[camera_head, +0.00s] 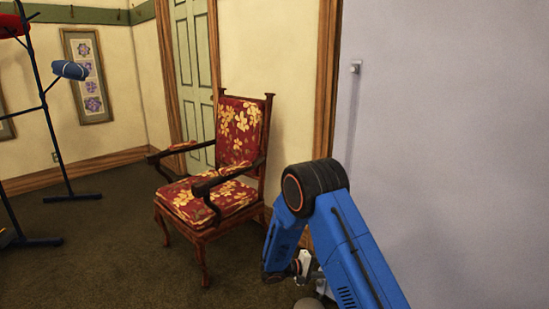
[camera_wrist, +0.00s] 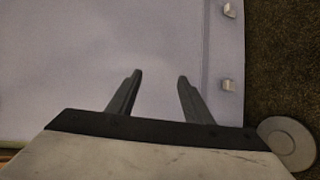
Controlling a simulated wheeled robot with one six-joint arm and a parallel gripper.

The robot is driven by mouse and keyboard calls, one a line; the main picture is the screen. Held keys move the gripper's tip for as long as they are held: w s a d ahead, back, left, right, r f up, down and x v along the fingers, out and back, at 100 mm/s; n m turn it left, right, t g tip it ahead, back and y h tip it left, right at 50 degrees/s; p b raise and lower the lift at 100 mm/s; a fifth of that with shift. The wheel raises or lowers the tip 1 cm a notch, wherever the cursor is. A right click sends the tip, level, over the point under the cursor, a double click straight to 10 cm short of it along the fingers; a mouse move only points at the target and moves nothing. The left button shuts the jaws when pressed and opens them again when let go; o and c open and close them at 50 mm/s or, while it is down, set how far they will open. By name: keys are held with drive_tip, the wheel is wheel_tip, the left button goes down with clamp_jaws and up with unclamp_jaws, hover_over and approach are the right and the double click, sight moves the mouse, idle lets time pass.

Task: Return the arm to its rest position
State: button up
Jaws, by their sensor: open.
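My gripper (camera_wrist: 159,75) shows in the wrist view with its two dark fingers spread apart and nothing between them. Behind the fingers is a pale lavender panel (camera_wrist: 60,60). In the head view my blue arm is bent at a dark round joint, with its forearm pointing down in front of the lavender panel (camera_head: 450,150). The gripper's fingertips are not clear in the head view.
A red floral armchair (camera_head: 215,170) stands left of my arm, in front of a green door (camera_head: 194,70). A dark stand (camera_head: 45,110) with red and blue hats is at the far left. Dark carpet (camera_head: 110,250) is clear between them. Small pale fittings (camera_wrist: 228,85) sit along the panel's edge.

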drive_tip(key=s+d+r+m+g+y, duration=0.25)
drive_tip(key=s+d+r, duration=0.25)
drive_tip(key=s+r, duration=0.55)
drive_tip(key=s+d+r+m+g+y, duration=0.15)
drive_tip(key=s+d+r+y, duration=0.3)
drive_tip(key=s+r, duration=0.55)
drive_tip(key=s+a+r+t+y, duration=0.1)
drive_tip(key=s+r+y, duration=0.3)
drive_tip(key=s, duration=0.7)
drive_tip(key=s+a+r+t+y, duration=0.2)
drive_tip(key=s+r, duration=0.3)
drive_tip(key=s, duration=0.7)
drive_tip(key=shift+s+a+r+t+y, duration=0.15)
drive_tip(key=shift+s+r+t+y, duration=0.1)
drive_tip(key=shift+t+y, duration=0.65)
drive_tip(key=shift+c, duration=0.7)
